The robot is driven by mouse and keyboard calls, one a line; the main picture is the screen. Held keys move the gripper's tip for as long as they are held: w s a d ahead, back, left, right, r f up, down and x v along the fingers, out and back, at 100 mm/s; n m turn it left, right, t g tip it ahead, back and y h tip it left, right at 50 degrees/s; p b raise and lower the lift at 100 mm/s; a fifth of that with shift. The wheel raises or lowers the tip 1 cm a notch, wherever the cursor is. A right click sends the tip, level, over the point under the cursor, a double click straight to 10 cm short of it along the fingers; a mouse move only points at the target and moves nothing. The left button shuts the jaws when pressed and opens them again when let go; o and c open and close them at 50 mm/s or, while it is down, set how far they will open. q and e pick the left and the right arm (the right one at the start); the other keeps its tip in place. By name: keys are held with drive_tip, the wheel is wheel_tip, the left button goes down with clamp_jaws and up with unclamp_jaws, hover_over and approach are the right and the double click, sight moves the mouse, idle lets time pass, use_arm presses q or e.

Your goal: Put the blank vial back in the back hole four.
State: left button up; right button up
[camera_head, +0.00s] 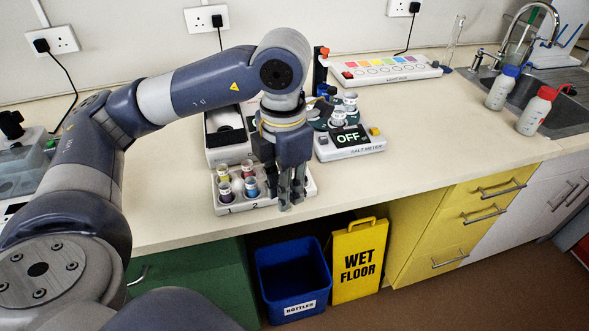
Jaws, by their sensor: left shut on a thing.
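The white vial rack (228,209) sits near the bench's front edge, with the numbers 1 and 2 on its front. My left gripper (291,198) points down over the rack's right end. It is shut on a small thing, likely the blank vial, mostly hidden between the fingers. The gripper and wrist hide the rack's right holes, so I cannot see back hole four. My right gripper is not in view.
The salt meter (372,147), reading OFF, stands right of the gripper, with white-capped vials (350,100) behind its display. A grey-white box (218,153) stands behind the rack. The bench right of the meter is clear up to two wash bottles (536,112).

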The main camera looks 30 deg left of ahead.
use_arm(q)
drive_tip(key=w+a+f+p, duration=0.1)
drive_tip(key=w+a, duration=0.1)
drive_tip(key=w, duration=0.2)
drive_tip(key=w+a+f+p, duration=0.2)
drive_tip(key=w+a, duration=0.1)
drive_tip(key=w, duration=0.2)
drive_tip(key=w+a+f+p, duration=0.1)
drive_tip(key=w+a+p, duration=0.1)
drive_tip(key=w, duration=0.2)
drive_tip(key=shift+w+a+f, duration=0.25)
drive_tip(key=shift+w+f, duration=0.05)
drive_tip(key=shift+f, duration=0.2)
drive_tip(key=shift+f+b, duration=0.4)
drive_tip(key=o, duration=0.8)
drive_tip(key=shift+o, duration=0.2)
drive_tip(key=shift+r, duration=0.1)
